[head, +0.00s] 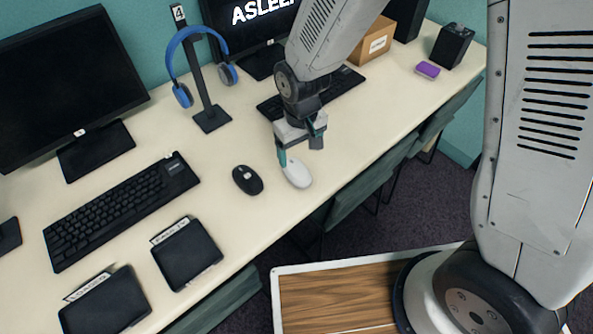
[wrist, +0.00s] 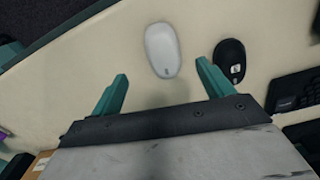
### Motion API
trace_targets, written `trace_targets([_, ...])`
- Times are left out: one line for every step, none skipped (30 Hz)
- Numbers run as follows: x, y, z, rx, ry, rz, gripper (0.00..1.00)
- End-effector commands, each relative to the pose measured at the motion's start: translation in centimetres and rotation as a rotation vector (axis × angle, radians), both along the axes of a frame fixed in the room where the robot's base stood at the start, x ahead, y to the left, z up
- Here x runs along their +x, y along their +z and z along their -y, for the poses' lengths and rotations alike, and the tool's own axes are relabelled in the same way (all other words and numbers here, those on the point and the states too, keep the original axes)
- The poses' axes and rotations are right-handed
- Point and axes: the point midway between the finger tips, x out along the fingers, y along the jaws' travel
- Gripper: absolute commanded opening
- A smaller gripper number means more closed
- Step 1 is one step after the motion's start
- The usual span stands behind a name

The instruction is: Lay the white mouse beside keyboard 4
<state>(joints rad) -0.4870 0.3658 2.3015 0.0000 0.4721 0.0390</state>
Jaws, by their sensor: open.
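The white mouse (head: 297,172) lies on the cream table near its front edge, just below my gripper (head: 299,150). In the wrist view the white mouse (wrist: 162,50) is ahead of and between the open fingers of my gripper (wrist: 162,74), which hold nothing. A black keyboard (head: 120,210) with a small label at its right end lies at the left; part of it shows in the wrist view (wrist: 296,90). Another black keyboard (head: 345,88) lies behind my gripper, partly hidden. A "4" sign (head: 178,13) tops the headphone stand between them; I cannot read a number on either keyboard.
A black mouse (head: 247,180) with a white mark lies left of the white mouse. Two dark labelled trays (head: 187,252) (head: 105,302) are at the front left. The blue headphones' stand (head: 211,118) stands behind. Bare table lies between the black mouse and stand.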

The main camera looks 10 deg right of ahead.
Motion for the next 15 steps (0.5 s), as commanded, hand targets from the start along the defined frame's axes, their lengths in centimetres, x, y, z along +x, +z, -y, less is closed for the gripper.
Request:
trace_targets([0.0, -0.6, -0.3, -0.001, 0.005, -0.003, 0.80])
trace_targets([0.0, -0.9, -0.3, -0.001, 0.007, -0.003, 0.80])
trace_targets([0.0, -1.4, -0.4, -0.002, 0.008, -0.004, 0.80])
trace_targets([0.0, -1.7, -0.4, -0.002, 0.008, -0.005, 0.80])
trace_targets([0.0, -2.1, -0.4, -0.002, 0.008, -0.004, 0.80])
trace_targets([0.0, -2.5, -0.4, -0.002, 0.008, -0.005, 0.80])
trace_targets([0.0, -2.9, -0.4, -0.002, 0.008, -0.005, 0.80])
trace_targets([0.0, -3.2, -0.4, -0.002, 0.008, -0.005, 0.80])
trace_targets([0.1, -3.6, -0.5, -0.002, 0.008, -0.004, 0.80])
trace_targets([0.1, -3.9, -0.5, -0.002, 0.008, -0.004, 0.80])
trace_targets([0.2, -4.2, -0.5, -0.002, 0.008, -0.005, 0.80])
trace_targets([0.3, -4.7, -0.6, -0.002, 0.008, -0.005, 0.80])
trace_targets([0.3, -5.2, -0.6, -0.002, 0.008, -0.005, 0.80])
trace_targets([0.4, -5.6, -0.7, -0.003, 0.008, -0.005, 0.80])
trace_targets([0.6, -6.2, -0.8, -0.003, 0.008, -0.005, 0.80])
